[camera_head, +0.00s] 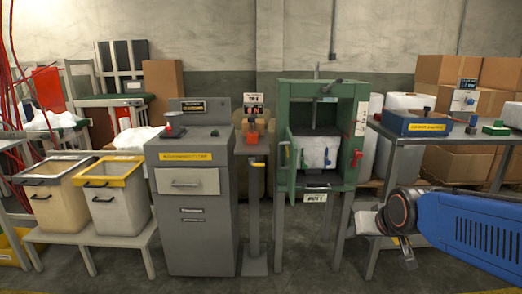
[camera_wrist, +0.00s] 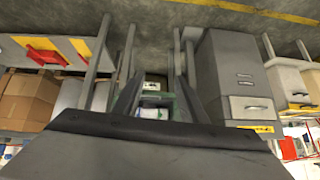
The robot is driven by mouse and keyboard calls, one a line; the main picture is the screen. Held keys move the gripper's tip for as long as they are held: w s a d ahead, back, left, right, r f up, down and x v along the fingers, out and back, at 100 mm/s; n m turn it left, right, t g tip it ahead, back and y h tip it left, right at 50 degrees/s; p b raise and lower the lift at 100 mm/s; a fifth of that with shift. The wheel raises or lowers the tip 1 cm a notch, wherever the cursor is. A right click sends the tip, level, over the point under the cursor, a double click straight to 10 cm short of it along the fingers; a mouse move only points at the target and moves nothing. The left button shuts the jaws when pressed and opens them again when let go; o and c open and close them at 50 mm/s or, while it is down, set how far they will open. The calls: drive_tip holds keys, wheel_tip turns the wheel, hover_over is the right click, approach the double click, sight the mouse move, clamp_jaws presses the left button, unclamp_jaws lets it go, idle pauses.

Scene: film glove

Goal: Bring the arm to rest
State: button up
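My blue arm (camera_head: 470,230) reaches in from the right edge in the head view, low in front of the right-hand table. My gripper (camera_head: 385,236) is at its left end, past a dark round wrist joint, to the right of the green press's legs. A pale piece shows at its tip; I cannot tell whether this is part of the gripper or something else. The finger gap is not clear. In the wrist view a wide dark part fills the bottom and hides much of the scene.
The green press (camera_head: 285,150) holds a white block. A grey cabinet (camera_head: 185,235) and two bins (camera_head: 115,210) stand left. A grey table (camera_head: 390,137) carries a blue box (camera_head: 412,122) just above my arm. Cartons are stacked behind. The front floor is clear.

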drive_tip(key=s+d+f+g, duration=0.1)
drive_tip(key=s, duration=0.8)
drive_tip(key=s+f+g, duration=0.1)
drive_tip(key=s+g, duration=0.1)
drive_tip(key=s, duration=0.8)
drive_tip(key=shift+d+f, duration=0.4)
